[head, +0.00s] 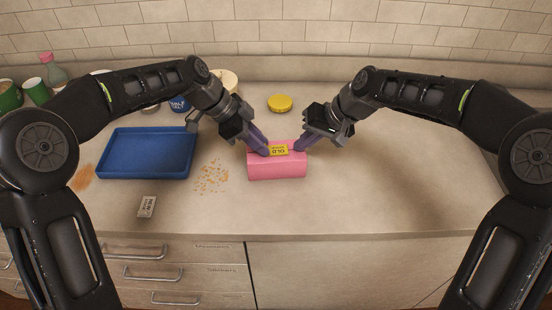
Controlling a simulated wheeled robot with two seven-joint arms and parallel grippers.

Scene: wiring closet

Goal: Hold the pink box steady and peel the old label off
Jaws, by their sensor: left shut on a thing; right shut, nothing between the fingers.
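The pink box (277,170) sits on the counter near its front edge. A yellow label (279,150) reading "OLD" lies at the top of the box, and its left end is at my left fingertips. My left gripper (264,151) comes down at the box's upper left, shut on the old label's left end. My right gripper (299,148) is shut with nothing between its fingers, its tips at the box's upper right, seemingly touching it. I cannot tell how much of the label is lifted.
A blue tray (147,174) stands left, with a small whitish label (147,207) in front of it. Orange crumbs (211,177) lie between tray and box. A yellow lid (280,103) lies behind the box. Cups and jars stand back left. The counter at right is clear.

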